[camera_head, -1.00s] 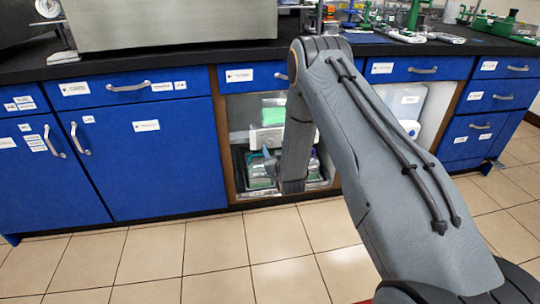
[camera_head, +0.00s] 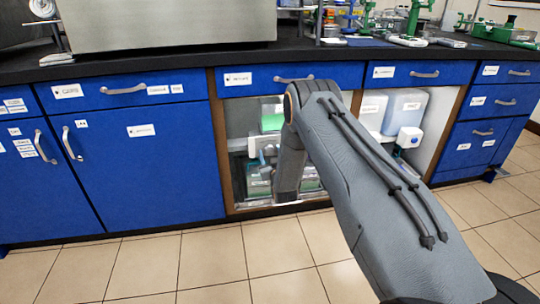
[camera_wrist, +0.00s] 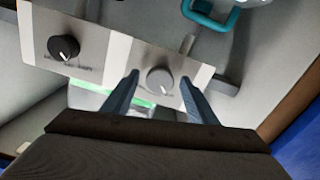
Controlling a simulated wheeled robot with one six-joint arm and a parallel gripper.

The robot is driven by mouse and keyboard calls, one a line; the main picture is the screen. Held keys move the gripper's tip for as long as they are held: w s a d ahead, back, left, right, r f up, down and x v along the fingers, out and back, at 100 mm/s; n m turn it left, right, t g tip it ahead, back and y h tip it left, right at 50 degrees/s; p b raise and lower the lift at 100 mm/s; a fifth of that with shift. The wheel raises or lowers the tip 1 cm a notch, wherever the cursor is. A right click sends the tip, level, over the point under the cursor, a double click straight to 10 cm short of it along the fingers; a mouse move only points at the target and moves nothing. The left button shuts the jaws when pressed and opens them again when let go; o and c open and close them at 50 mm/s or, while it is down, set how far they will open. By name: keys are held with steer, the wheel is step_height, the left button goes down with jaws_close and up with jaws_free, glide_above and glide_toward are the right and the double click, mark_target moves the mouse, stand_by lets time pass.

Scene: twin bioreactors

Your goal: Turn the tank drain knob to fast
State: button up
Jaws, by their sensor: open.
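In the wrist view a pale grey control panel (camera_wrist: 110,48) carries two round knobs. The black knob (camera_wrist: 64,47) with a white pointer line is at the left. The light grey knob (camera_wrist: 160,81) is at the right, and small print lies beside each knob, too small to read. I cannot tell from the print which one is the drain knob. My gripper (camera_wrist: 160,79) is open, with one blue-grey finger on each side of the light grey knob. Whether the fingers touch it is unclear. In the head view my arm hides most of the gripper.
A teal handle or tube (camera_wrist: 212,18) is above the panel in the wrist view. In the head view my arm reaches into the open bay below the dark bench (camera_head: 330,52). White containers (camera_head: 404,110) stand in the right bay. The tiled floor (camera_head: 215,262) in front is clear.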

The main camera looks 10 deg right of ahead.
steer(key=c, duration=1.1)
steer(key=shift+m, duration=0.3)
steer(key=m+p, duration=0.1)
steer(key=m, duration=0.2)
steer(key=shift+m, duration=0.4)
steer(key=m+p, duration=0.1)
steer(key=m, duration=0.8)
steer(key=shift+p, duration=0.3)
steer(key=shift+m, duration=2.2)
steer(key=shift+p, duration=0.3)
